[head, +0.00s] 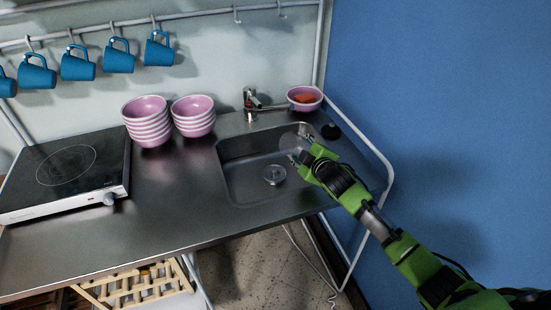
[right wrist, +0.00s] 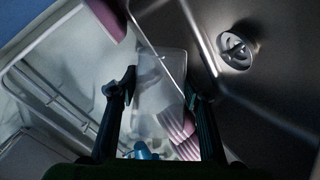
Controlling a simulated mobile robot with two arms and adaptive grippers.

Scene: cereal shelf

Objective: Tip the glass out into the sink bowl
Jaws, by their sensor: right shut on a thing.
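My right gripper (head: 300,157) reaches in from the right over the right part of the sink bowl (head: 236,179). It is shut on a clear glass (head: 290,141), which is faint against the steel. In the right wrist view the glass (right wrist: 160,68) stands out between the two fingers of my right gripper (right wrist: 160,92). I cannot tell how far the glass is tilted or whether anything is in it. The drain (head: 275,175) lies left of the gripper in the head view, and it shows in the right wrist view (right wrist: 236,48). My left gripper is out of view.
A tap (head: 250,106) stands behind the sink. A pink bowl with orange-red contents (head: 305,99) is at the back right corner, near a dark round thing (head: 331,131). Pink bowl stacks (head: 147,122) and a hotplate (head: 66,172) are to the left. Blue mugs (head: 118,57) hang above.

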